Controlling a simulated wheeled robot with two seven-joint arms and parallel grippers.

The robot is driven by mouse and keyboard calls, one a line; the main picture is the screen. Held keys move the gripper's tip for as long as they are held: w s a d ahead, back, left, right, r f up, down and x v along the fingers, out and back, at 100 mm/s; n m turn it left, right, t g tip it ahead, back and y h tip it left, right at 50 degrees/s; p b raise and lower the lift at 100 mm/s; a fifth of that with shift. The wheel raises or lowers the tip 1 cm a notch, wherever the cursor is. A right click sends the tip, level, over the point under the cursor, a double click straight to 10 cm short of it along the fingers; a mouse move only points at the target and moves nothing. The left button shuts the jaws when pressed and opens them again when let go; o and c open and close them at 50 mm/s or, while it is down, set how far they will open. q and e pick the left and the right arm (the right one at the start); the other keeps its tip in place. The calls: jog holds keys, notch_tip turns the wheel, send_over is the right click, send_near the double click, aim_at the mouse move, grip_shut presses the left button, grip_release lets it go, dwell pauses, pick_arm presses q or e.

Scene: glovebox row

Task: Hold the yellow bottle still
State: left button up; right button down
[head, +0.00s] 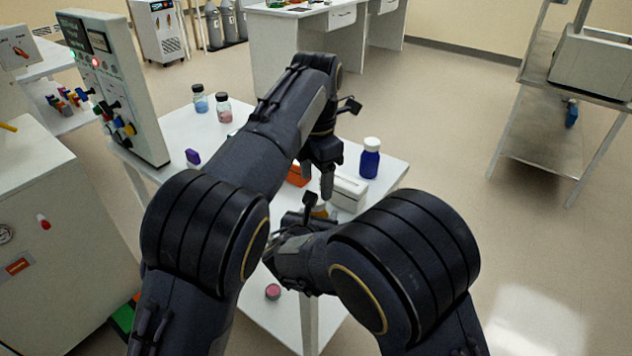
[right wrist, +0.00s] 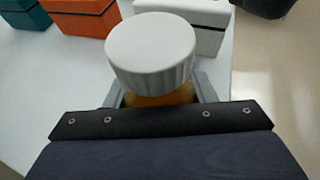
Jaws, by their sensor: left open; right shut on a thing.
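The yellow bottle has a ribbed white cap (right wrist: 151,52), and a strip of its amber body (right wrist: 160,97) shows below the cap in the right wrist view. My right gripper (right wrist: 158,101) is shut on the body, with a grey finger on each side under the cap. In the head view only a small yellow patch of the bottle (head: 320,210) shows; my arms hide the rest. My left gripper (head: 318,178) is open and points down just above and beyond the bottle. Whether it touches the cap cannot be told.
A white box (head: 349,192) and an orange box (head: 298,175) stand close behind the bottle. A teal box (right wrist: 24,13) shows in the right wrist view. A blue bottle (head: 369,163) stands at the table's right. A switch panel (head: 125,90) stands at the far left.

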pick_arm(q)
jog(key=o, duration=0.6)
jog(key=shift+c, duration=0.2)
notch_tip(320, 180, up, 8)
jog(key=shift+f, duration=0.25)
pick_arm(e)
jog(key=c, duration=0.6)
grip_release()
jog(key=shift+o, duration=0.2)
jog(key=shift+v, duration=3.9)
